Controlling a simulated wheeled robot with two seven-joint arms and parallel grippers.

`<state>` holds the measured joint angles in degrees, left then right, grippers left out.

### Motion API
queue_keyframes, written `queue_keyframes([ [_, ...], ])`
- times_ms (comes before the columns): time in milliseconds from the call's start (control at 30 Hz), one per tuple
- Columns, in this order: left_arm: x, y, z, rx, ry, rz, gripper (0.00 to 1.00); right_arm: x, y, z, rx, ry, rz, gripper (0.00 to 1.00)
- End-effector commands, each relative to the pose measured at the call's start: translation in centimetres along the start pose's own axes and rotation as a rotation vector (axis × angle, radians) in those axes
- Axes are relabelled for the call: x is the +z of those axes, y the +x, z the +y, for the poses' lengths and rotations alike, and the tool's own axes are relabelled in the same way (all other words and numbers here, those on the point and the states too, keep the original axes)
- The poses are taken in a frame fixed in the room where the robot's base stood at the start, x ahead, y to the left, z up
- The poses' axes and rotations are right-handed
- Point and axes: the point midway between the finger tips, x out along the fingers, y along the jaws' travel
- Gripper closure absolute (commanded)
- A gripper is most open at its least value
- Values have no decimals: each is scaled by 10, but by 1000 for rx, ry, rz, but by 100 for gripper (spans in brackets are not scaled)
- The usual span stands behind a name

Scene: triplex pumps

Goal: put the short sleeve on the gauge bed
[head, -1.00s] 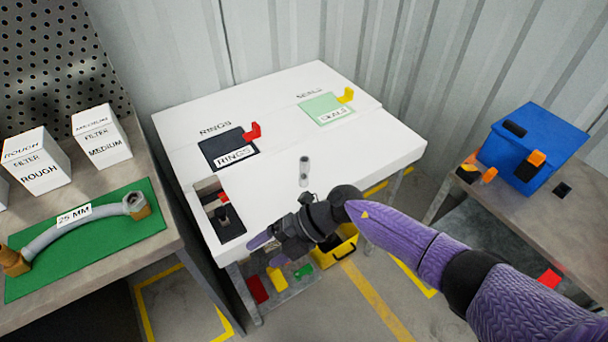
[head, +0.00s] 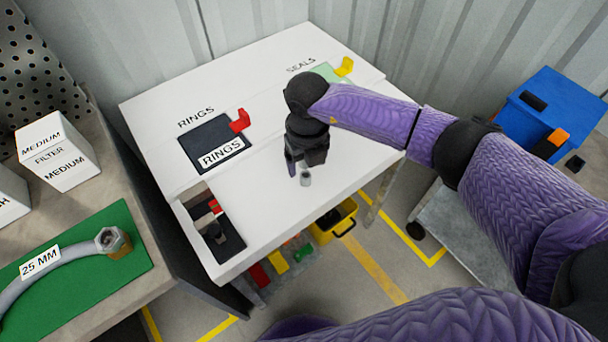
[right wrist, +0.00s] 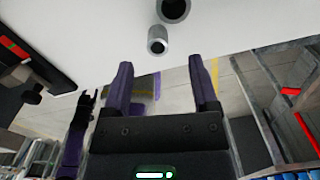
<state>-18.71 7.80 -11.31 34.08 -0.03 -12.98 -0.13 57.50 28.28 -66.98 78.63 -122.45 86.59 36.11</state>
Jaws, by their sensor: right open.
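Two grey hollow sleeves stand upright near the front edge of the white table. The one nearer the edge looks like the short sleeve (head: 306,179); it also shows in the right wrist view (right wrist: 157,42). The other sleeve (right wrist: 174,9) is cut off by that view's top edge and is hidden in the head view. My right gripper (head: 298,168) is open and empty, pointing down over the sleeves; its fingers (right wrist: 160,75) have nothing between them. A small dark gripper shape, probably my left gripper (right wrist: 86,105), shows in the wrist view.
A dark RINGS pad (head: 213,140) with a red corner piece lies left of my gripper. A green SEALS pad (head: 328,72) is partly hidden behind my arm. A blue box (head: 553,100) stands at right.

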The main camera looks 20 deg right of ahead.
Motion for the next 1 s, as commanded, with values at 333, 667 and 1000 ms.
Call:
queue_keyframes([
  [333, 5, 23, -7, -12, -2, -23, 41, 1, 49, 3, 2, 0, 1, 24],
  [667, 0, 22, -9, -16, -1, -17, 41, 1, 47, 2, 2, -1, 0, 71],
  [1000, -1, 22, -9, -15, 1, -15, 41, 1, 47, 2, 3, -1, 0, 100],
])
